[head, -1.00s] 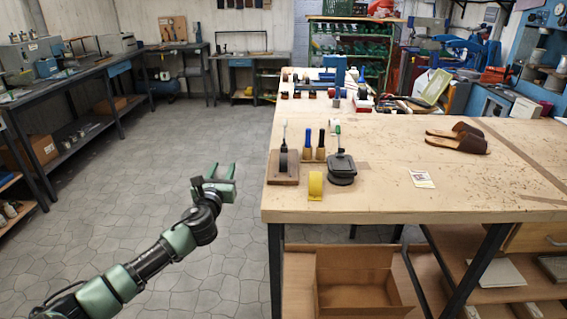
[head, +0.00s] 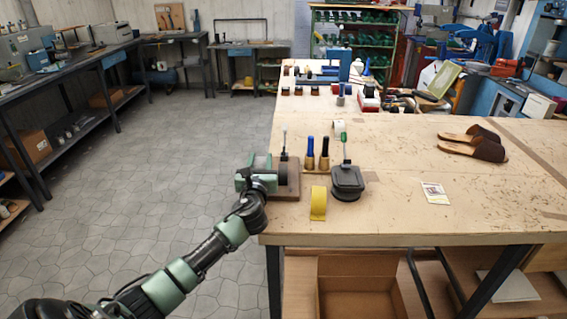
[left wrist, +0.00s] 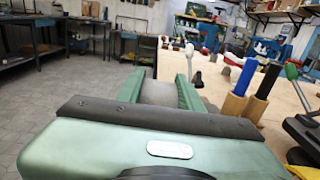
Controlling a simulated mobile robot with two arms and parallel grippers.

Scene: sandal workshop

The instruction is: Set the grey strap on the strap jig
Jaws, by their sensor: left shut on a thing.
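My left gripper (head: 257,174) is at the left edge of the workbench, in front of the left part of the strap jig (head: 289,188). It is shut on the grey strap, which shows as a grey band between the fingers in the left wrist view (left wrist: 159,93). The strap jig has a brown base and an upright lever with a pale handle. The lever also shows just beyond the fingers in the left wrist view (left wrist: 189,55). The gripper hides part of the jig, and I cannot tell whether the strap touches it. My right gripper is not in view.
Brown sandals (head: 473,144) lie farther right. The floor left of the bench is clear.

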